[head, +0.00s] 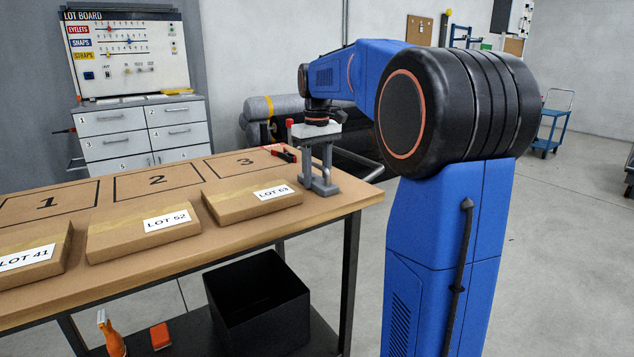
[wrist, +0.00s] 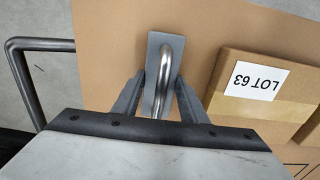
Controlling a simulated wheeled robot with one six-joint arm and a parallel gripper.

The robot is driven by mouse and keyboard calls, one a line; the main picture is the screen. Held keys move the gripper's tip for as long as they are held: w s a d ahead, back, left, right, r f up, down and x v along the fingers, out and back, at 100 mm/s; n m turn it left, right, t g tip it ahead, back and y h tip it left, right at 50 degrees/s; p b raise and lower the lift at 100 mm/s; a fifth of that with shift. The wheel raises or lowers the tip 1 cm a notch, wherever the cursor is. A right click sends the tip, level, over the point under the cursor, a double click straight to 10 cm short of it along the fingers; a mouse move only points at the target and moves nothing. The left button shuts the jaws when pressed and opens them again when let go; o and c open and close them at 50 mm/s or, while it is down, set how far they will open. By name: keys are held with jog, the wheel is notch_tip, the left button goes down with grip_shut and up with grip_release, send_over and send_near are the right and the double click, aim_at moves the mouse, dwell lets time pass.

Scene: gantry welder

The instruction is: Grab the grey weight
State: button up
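The grey weight (head: 325,190) stands on the workbench near its right end. In the wrist view, it shows as a grey block (wrist: 164,45) with a shiny curved metal handle. My gripper (head: 318,179) points down over it. In the wrist view, the two fingers of my gripper (wrist: 161,78) are spread, one on each side of the handle. They look open, with no clear grip on it. Part of the weight is hidden behind the fingers and gripper body.
The LOT 63 box (head: 250,201) lies just left of the weight; the LOT 52 box (head: 143,231) is farther left. A red clamp-like item (head: 281,153) lies behind. A metal rail (wrist: 25,75) runs off the bench's end. A black bin (head: 258,305) sits below.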

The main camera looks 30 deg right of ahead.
grip_shut()
jog(key=shift+r, duration=0.15)
